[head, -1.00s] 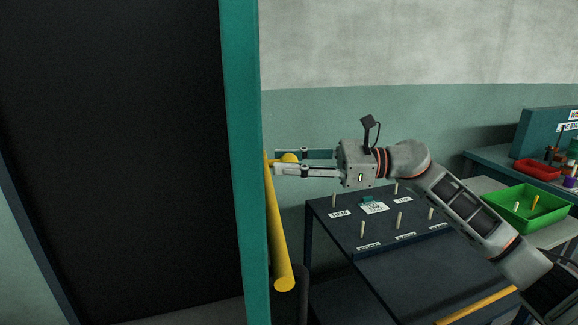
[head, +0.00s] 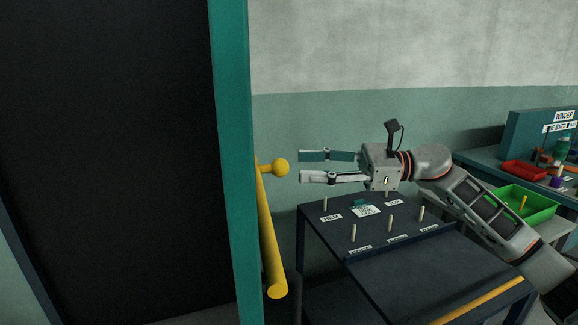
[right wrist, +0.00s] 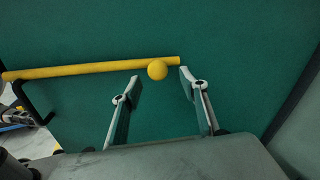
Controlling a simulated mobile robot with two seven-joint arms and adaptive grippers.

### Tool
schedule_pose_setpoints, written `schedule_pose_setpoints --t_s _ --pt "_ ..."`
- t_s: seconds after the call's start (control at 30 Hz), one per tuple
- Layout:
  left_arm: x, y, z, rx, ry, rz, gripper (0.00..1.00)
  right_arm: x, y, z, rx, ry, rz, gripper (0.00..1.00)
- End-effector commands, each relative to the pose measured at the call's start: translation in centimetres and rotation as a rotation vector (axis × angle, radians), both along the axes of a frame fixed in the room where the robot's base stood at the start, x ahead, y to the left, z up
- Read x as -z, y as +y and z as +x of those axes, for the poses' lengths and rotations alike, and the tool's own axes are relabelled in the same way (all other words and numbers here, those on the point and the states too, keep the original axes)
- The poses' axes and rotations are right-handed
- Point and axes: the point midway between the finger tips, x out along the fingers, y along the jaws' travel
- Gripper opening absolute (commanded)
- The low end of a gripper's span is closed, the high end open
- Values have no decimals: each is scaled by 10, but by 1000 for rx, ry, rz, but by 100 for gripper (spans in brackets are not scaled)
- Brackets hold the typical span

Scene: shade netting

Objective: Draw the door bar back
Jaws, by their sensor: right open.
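The yellow door bar (head: 270,245) runs along the teal door edge (head: 232,160) in the head view. A yellow ball knob (head: 280,168) sticks out near its upper end. In the right wrist view the bar (right wrist: 80,70) lies across the green door face (right wrist: 160,115), with the knob (right wrist: 157,70) near its right end. My right gripper (head: 302,166) is open and empty, to the right of the knob and apart from it. In the right wrist view the knob shows between the two fingertips (right wrist: 160,78). My left gripper is not in view.
A dark table (head: 430,265) with several upright pegs and labels stands below my right arm. A dark opening (head: 110,150) lies left of the door edge.

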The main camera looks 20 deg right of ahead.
Motion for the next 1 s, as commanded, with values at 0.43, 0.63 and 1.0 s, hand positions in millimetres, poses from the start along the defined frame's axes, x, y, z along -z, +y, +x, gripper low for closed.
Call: schedule_pose_setpoints --t_s 0.43,0.63,1.0 --pt "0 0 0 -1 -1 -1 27 0 -49 -17 2 -1 0 43" --pt "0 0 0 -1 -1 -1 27 0 -50 -17 2 -1 0 43" --pt "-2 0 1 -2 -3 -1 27 3 -46 -17 0 15 16 43"
